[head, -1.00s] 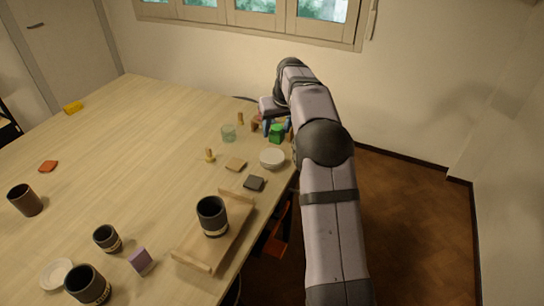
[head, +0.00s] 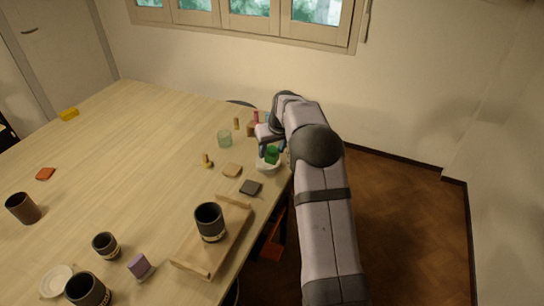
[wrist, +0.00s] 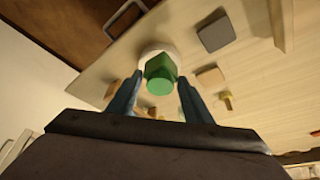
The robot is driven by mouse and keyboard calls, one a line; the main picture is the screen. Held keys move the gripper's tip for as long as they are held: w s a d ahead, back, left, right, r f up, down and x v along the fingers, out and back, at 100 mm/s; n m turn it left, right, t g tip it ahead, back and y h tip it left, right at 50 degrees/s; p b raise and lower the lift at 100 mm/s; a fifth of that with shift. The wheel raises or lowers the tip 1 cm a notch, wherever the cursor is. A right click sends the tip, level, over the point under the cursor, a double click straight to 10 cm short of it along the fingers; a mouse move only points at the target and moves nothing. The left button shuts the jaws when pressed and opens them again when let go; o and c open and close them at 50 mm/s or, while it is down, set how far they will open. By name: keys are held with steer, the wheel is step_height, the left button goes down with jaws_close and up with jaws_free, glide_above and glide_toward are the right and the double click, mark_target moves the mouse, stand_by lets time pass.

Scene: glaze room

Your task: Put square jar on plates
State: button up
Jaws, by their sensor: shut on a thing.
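The green square jar (head: 271,155) is between the fingers of my gripper (head: 272,149), which is shut on it. The jar also shows in the wrist view (wrist: 160,73), with its round green end toward the camera. The white plates (head: 266,168) lie near the table's right edge, directly under or just behind the jar. In the wrist view the pale rim of the plates (wrist: 151,48) shows around the far side of the jar. I cannot tell whether the jar touches the plates.
A grey tile (head: 250,187) and a tan tile (head: 232,170) lie near the plates. A glass cup (head: 224,139) and small wooden pegs (head: 207,161) stand to the left. A wooden tray (head: 192,268) holds a dark cup (head: 209,222) nearer the front. The table's left middle is open.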

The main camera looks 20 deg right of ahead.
mark_target(273, 154)
steer(key=shift+f+p, duration=0.6)
steer(key=shift+f, duration=1.1)
steer(key=shift+f, duration=0.1)
steer(key=o, duration=1.2)
steer(key=shift+r, duration=0.2)
steer(key=b+v, duration=0.5)
steer(key=v, duration=0.7)
